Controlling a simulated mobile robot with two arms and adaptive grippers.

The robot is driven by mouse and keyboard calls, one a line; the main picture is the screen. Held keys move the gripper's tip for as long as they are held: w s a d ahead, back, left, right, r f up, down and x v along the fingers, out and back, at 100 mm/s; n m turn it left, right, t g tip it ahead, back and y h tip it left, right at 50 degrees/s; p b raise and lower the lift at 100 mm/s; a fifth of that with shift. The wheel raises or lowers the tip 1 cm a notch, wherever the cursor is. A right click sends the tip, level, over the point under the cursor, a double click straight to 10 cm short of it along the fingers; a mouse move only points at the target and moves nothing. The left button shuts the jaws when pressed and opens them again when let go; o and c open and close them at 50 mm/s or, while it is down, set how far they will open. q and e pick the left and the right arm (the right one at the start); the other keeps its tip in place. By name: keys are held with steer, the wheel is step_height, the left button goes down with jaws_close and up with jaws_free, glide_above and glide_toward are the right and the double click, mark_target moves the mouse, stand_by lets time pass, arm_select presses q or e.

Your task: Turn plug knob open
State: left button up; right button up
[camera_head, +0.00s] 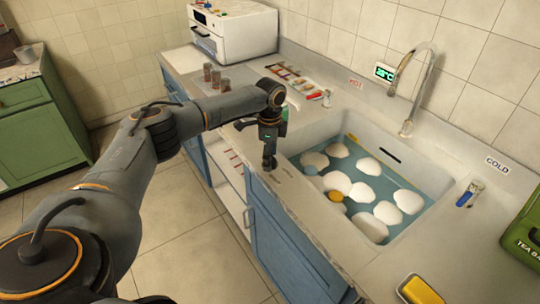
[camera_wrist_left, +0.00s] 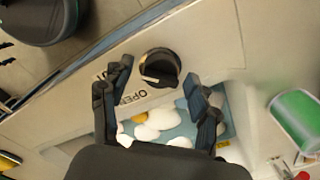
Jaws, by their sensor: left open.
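The plug knob (camera_wrist_left: 159,67) is a round black dial with a pale pointer mark. In the left wrist view it sits on the counter beside printed lettering that reads in part "OPEN" (camera_wrist_left: 133,97). My left gripper (camera_wrist_left: 158,70) is open, with one finger on each side of the knob's near edge; I cannot tell if they touch it. In the head view the left gripper (camera_head: 269,163) points down at the counter's front edge, left of the sink (camera_head: 425,205). The knob is not clearly visible there. My right gripper is not in view.
The sink holds blue water, several white rounded dishes or foam patches and a yellow item (camera_head: 335,196). A faucet (camera_head: 408,95) stands behind it. A yellow sponge (camera_head: 420,291) and green tea box (camera_head: 522,232) are at right. Several brown jars (camera_head: 215,78) stand at the back left.

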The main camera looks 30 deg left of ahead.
arm_select(q)
steer(key=shift+f, duration=0.1)
steer(key=c, duration=1.2)
steer(key=shift+r+n+p, duration=0.2)
steer(key=shift+n+p, duration=0.5)
steer(key=shift+p, duration=0.25)
steer(key=n+p, duration=0.3)
steer(key=shift+p, duration=0.35)
steer(key=n+p, duration=0.3)
steer(key=shift+n, duration=0.4)
steer(key=n+p, duration=0.3)
steer(key=n, duration=0.2)
steer(key=shift+f+n+p, duration=0.15)
steer(key=shift+n+p, duration=1.1)
steer(key=shift+n, duration=1.15)
